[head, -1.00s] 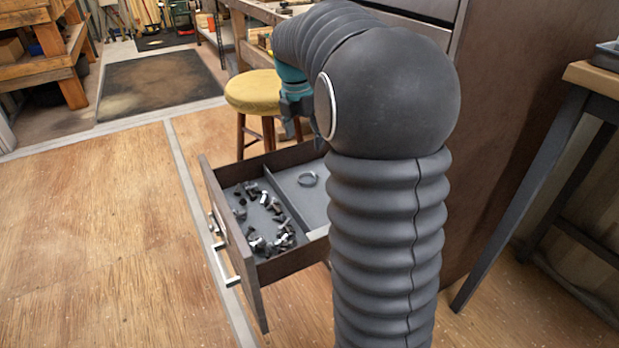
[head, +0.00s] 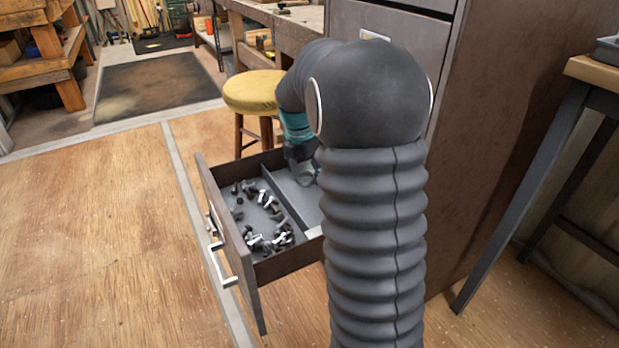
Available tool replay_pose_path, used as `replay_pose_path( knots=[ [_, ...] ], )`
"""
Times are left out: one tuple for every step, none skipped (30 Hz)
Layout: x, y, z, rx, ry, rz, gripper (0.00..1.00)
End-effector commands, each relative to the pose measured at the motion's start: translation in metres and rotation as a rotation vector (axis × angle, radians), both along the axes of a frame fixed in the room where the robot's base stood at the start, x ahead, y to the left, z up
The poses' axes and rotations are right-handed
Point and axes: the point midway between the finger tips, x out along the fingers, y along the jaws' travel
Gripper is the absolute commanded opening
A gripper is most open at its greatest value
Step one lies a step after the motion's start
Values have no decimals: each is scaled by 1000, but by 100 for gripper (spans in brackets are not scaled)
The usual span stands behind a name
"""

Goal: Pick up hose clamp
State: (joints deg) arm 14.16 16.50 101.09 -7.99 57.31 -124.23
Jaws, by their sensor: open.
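My gripper (head: 303,174) is small and dark below a teal wrist part. It points down into the right compartment of the open drawer (head: 232,243). It is open. The hose clamp, a thin metal ring, lay on the floor of this compartment in the earlier view. It now cannot be made out clearly, as my gripper covers that spot. I cannot tell whether the fingers touch it.
The drawer's left compartment holds several dark and shiny small fittings (head: 262,240), beside a divider. The drawer's side walls stand close to my gripper. A yellow-topped stool (head: 255,92) is just behind the drawer. The cabinet (head: 465,150) is to the right. Wooden floor is clear at left.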

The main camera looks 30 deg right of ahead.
Motion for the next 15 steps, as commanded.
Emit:
replay_pose_path(
  knots=[
    [0, 0, -1, 0, 0, 0, 80],
    [0, 0, -1, 0, 0, 0, 80],
    [0, 0, -1, 0, 0, 0, 80],
    [0, 0, -1, 0, 0, 0, 80],
    [0, 0, -1, 0, 0, 0, 80],
    [0, 0, -1, 0, 0, 0, 80],
    [0, 0, -1, 0, 0, 0, 78],
    [0, 0, -1, 0, 0, 0, 70],
    [0, 0, -1, 0, 0, 0, 60],
    [0, 0, -1, 0, 0, 0, 53],
    [0, 0, -1, 0, 0, 0, 45],
    [0, 0, -1, 0, 0, 0, 35],
    [0, 0, -1, 0, 0, 0, 29],
    [0, 0, -1, 0, 0, 0, 29],
    [0, 0, -1, 0, 0, 0, 29]
  ],
)
